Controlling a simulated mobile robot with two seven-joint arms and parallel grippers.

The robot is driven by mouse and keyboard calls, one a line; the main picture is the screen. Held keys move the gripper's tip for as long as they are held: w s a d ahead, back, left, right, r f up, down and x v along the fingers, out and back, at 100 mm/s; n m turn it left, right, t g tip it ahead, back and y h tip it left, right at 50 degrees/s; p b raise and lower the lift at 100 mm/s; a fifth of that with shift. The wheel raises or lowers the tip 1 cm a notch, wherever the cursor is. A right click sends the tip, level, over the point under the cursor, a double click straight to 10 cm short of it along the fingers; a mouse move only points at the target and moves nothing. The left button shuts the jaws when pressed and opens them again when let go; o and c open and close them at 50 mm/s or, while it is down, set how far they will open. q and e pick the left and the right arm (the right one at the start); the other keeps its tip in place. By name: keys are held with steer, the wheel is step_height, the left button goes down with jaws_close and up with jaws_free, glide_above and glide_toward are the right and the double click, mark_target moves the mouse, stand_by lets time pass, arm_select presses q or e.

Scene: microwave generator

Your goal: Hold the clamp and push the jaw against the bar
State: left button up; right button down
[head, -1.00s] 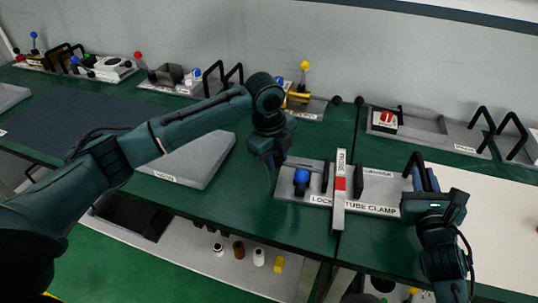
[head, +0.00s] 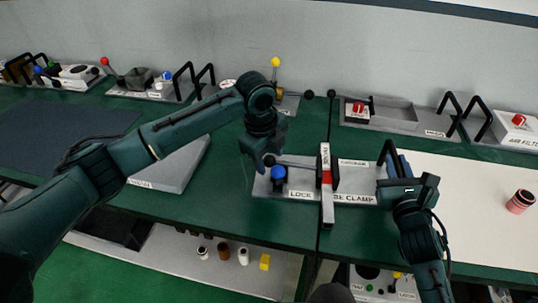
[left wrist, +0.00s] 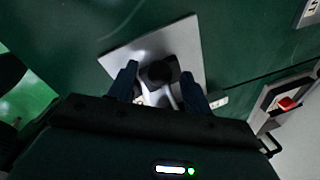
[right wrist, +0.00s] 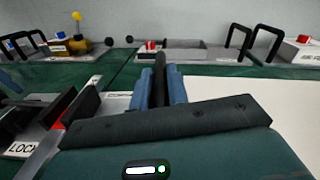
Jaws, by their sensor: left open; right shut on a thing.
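The grey tube clamp (head: 352,198) lies on the green bench, with a blue knob (head: 278,173) near its left end. A pale bar (head: 326,207) with a red patch lies across its middle, and a black jaw plate stands beside the bar. My right gripper (head: 396,170) is shut on the black handle (right wrist: 159,82) at the clamp's right end.
A grey panel (head: 175,165) lies left of the clamp. Behind stand a yellow-knobbed lever (head: 275,63) and a grey tray (head: 400,115) with a red switch. A white sheet (head: 470,190) with a red-and-black cylinder (head: 520,201) lies to the right.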

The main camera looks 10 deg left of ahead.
arm_select(q)
step_height(320, 180, up, 12)
steer(key=s+a, duration=0.1)
steer(key=s, duration=0.1)
arm_select(e)
steer(key=shift+f, duration=0.45)
arm_select(q)
steer(key=shift+s+f, duration=0.1)
arm_select(e)
steer(key=c, duration=1.6)
jaws_free()
steer(key=o, duration=0.3)
steer(key=shift+r, duration=0.25)
